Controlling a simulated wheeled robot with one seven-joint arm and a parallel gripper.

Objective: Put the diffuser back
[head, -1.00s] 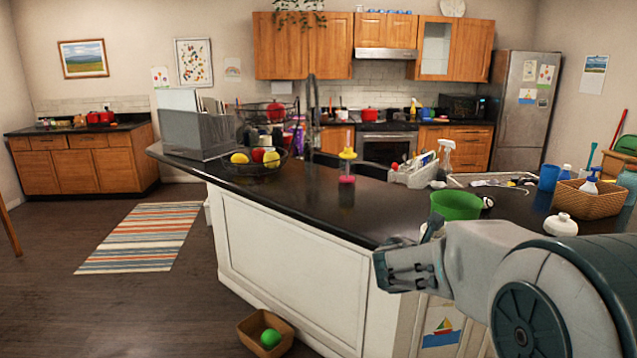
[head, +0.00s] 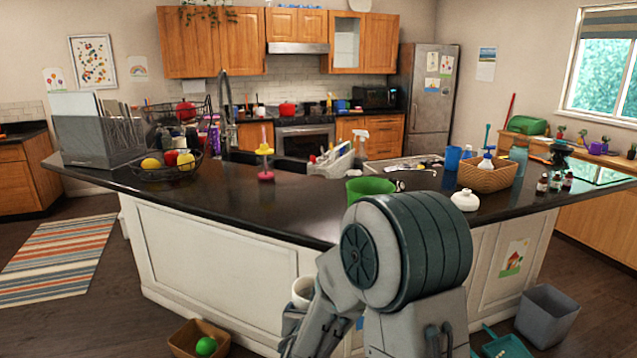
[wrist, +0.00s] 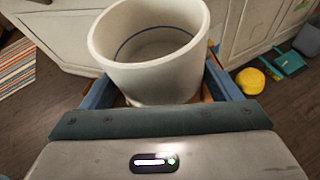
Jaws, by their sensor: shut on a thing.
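My gripper (head: 296,312) is low in front of the white island, below the counter edge. It is shut on a white, open, cup-like container (head: 302,291), which also shows large in the wrist view (wrist: 150,60) between the blue fingers. It is hollow, with a thin blue ring inside. I cannot tell whether it is part of the diffuser. A small white rounded object with a short neck (head: 464,201) stands on the dark counter (head: 330,212), right of the green bowl; it looks diffuser-like.
On the counter are a green bowl (head: 369,187), a wicker basket (head: 487,175), several small brown bottles (head: 555,183) and a fruit basket (head: 165,168). On the floor are a brown box (head: 198,340) with a green ball and a grey bin (head: 546,317). The counter's front middle is clear.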

